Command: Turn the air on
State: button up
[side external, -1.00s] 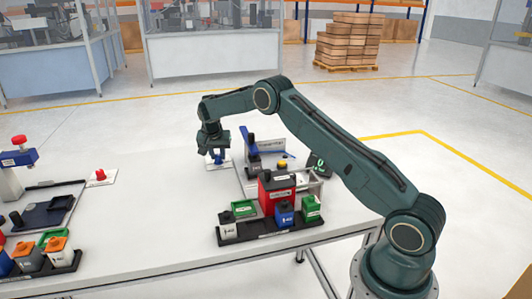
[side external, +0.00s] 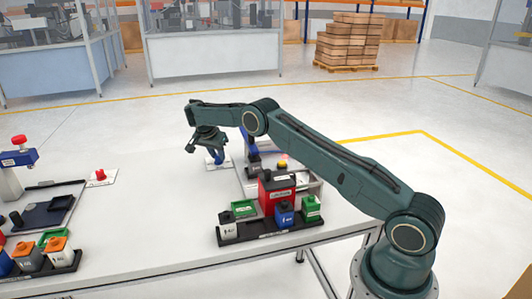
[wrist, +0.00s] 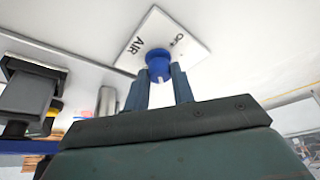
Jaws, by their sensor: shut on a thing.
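The air control is a blue knob (wrist: 158,62) on a white plate (wrist: 150,28). The plate is printed AIR, with a second short word that is hard to read. A small white mark shows on the knob's near side. My gripper (wrist: 159,88) is shut on the knob, with a dark finger on either side. In the side view my gripper (side external: 215,153) is tilted over the white plate (side external: 226,164), at the left of the workstation. The blue knob (side external: 217,158) shows just under the fingers there, partly hidden.
A workstation with a blue lever (side external: 251,146) and a yellow button (side external: 282,164) stands right of the plate. Open white table lies left of the plate.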

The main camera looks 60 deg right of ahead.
jog(key=o, duration=1)
jog(key=shift+r, duration=0.1)
jog(key=shift+v, duration=3.65)
jog(key=shift+a, duration=0.1)
